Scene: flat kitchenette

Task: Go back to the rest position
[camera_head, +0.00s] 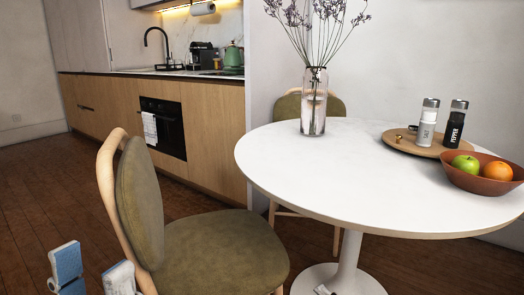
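My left gripper (93,270) is at the bottom left corner. Its two blue-and-grey fingertips stand apart with nothing between them, left of the near chair. A small grey and dark piece, likely the tip of my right gripper (325,290), shows at the bottom edge in front of the table's foot. The rest of it is cut off, so its opening cannot be seen.
A near chair (220,250) stands close to my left gripper. A round white table (340,165) holds a flower vase (314,105), a wooden tray (398,145) with two shakers and a fruit bowl (475,180). A second chair (288,107) stands behind. Bare floor (40,190) lies left.

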